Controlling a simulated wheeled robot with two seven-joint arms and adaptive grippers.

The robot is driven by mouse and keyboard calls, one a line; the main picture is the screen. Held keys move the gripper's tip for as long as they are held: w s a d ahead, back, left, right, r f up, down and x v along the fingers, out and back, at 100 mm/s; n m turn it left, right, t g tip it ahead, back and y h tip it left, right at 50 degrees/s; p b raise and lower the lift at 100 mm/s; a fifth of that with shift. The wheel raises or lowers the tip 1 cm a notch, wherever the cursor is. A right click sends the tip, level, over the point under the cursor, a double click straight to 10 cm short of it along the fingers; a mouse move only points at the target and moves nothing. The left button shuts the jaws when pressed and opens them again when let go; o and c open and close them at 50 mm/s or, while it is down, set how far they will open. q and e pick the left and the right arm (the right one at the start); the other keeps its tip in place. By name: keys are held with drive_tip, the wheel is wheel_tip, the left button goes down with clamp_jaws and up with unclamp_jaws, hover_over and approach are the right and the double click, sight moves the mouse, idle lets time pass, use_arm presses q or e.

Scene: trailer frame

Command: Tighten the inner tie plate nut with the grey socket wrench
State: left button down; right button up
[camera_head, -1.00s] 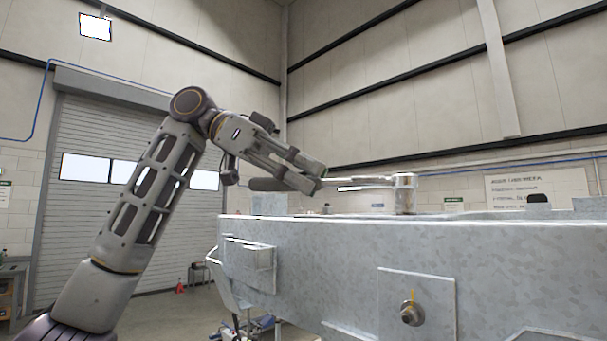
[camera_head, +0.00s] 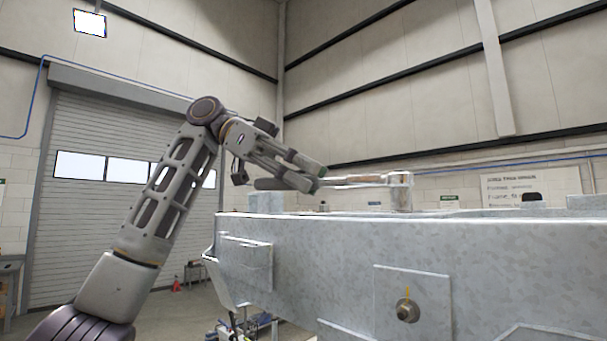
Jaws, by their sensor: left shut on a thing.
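My left gripper (camera_head: 314,178) is shut on the grey socket wrench (camera_head: 362,181) by its handle, above the left part of the galvanised trailer frame (camera_head: 310,250). The dark grip end of the wrench sticks out to the left behind the fingers. Its shaft runs level to the right and ends in an upright cylindrical socket head (camera_head: 400,190) over the top of the frame. The nut under the socket is hidden, so I cannot tell whether the socket sits on it. A plate with a bolt and nut (camera_head: 407,310) shows on the frame's near side. My right gripper is out of view.
A small bracket (camera_head: 245,262) juts from the frame's left side. Low blocks (camera_head: 545,202) stand on the frame's top at the right. A roller door (camera_head: 100,225) is behind on the left.

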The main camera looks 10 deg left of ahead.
use_arm(q)
drive_tip(key=shift+w+r, duration=0.1)
drive_tip(key=shift+w, duration=0.05)
drive_tip(key=shift+w+d+m+g, duration=0.3)
drive_tip(key=shift+w+m+g, duration=0.5)
drive_tip(key=shift+m+g, duration=0.1)
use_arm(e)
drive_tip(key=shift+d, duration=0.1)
use_arm(q)
drive_tip(key=shift+w+y, duration=0.1)
drive_tip(key=shift+y, duration=0.2)
drive_tip(key=shift+d, duration=0.15)
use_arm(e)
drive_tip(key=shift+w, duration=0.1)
